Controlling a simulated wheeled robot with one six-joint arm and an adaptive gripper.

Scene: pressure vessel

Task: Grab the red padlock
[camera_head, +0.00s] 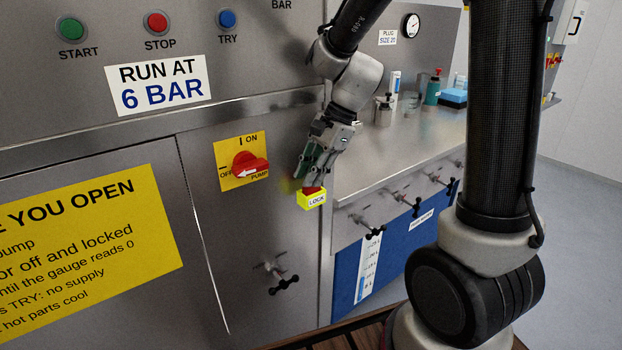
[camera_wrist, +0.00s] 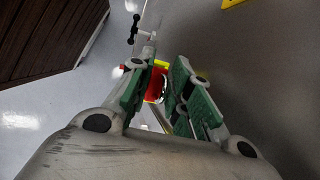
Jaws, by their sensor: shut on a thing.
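The red padlock (camera_head: 313,190) is at the top of a small yellow holder (camera_head: 311,201) labelled LOCK. It also shows in the wrist view (camera_wrist: 154,88), between the green finger pads. My gripper (camera_head: 308,178) points down over the holder and is shut on the padlock. The fingers hide part of the padlock, and I cannot tell whether it still rests in the holder. In the wrist view, a little of the yellow holder (camera_wrist: 161,64) shows beyond the padlock.
A red rotary pump switch (camera_head: 249,166) on a yellow plate is left of the holder on the grey panel. A black-handled valve (camera_head: 284,283) sticks out below. The steel counter (camera_head: 400,155) at right carries bottles and a blue sponge (camera_head: 453,98).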

